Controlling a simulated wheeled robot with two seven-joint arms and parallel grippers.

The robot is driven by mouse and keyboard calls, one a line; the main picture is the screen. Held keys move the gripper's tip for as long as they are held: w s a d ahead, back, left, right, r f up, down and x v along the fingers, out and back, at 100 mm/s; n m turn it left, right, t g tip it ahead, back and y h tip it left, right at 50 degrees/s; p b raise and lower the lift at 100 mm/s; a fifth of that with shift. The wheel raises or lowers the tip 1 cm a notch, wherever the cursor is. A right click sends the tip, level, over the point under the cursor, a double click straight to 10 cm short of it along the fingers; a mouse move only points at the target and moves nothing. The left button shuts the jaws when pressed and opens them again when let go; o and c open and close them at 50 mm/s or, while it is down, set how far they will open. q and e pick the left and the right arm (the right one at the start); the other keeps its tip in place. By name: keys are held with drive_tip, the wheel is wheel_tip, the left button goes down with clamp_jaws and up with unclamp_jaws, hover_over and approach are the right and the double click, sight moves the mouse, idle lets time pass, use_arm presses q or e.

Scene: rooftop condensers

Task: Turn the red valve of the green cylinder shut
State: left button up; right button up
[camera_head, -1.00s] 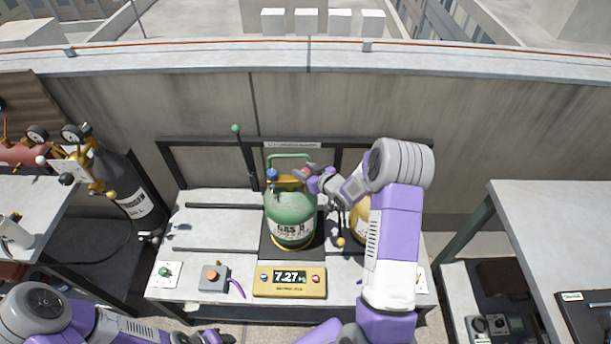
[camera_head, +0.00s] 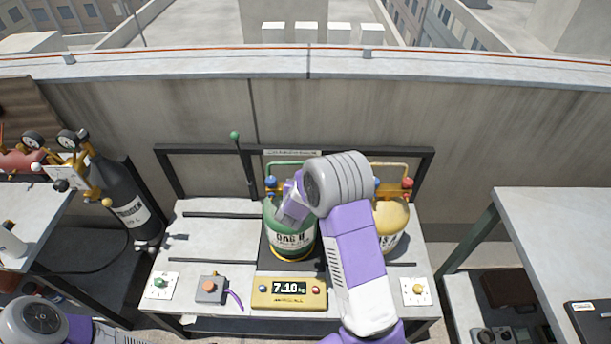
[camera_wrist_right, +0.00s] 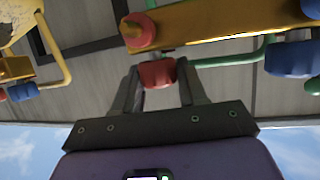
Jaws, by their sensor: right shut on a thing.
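The green cylinder (camera_head: 289,241) stands on the scale of the middle bench, partly covered by my right arm. A blue valve (camera_head: 270,182) shows at its top left. Its red valve is hidden behind my right wrist in the head view. In the right wrist view the red valve (camera_wrist_right: 157,73) sits between the fingertips of my right gripper (camera_wrist_right: 158,84), which is shut on it. A brass-coloured manifold bar (camera_wrist_right: 220,22) is just beyond it. My left gripper is out of view; only part of the left arm shows at the bottom left.
A yellow cylinder (camera_head: 391,225) with its own red knob (camera_head: 407,183) and blue knob stands close to the right of my arm. The scale display (camera_head: 289,289) reads about 7.10. A dark nitrogen cylinder (camera_head: 129,205) stands left.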

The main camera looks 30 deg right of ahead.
drive_tip(key=m+g+h+p, duration=0.2)
drive_tip(key=m+g+p, duration=0.1)
drive_tip(key=shift+w+r+m+h, duration=0.1)
drive_tip(key=shift+r+m+h, duration=0.05)
drive_tip(key=shift+m+h, duration=0.15)
drive_tip(key=shift+m+g+h+p, duration=0.75)
drive_tip(key=shift+m+g, duration=0.65)
drive_tip(key=shift+g, duration=0.2)
drive_tip(key=o, duration=1)
drive_tip(key=p+v, duration=0.1)
drive_tip(key=v, duration=0.6)
drive_tip(key=shift+a, duration=0.25)
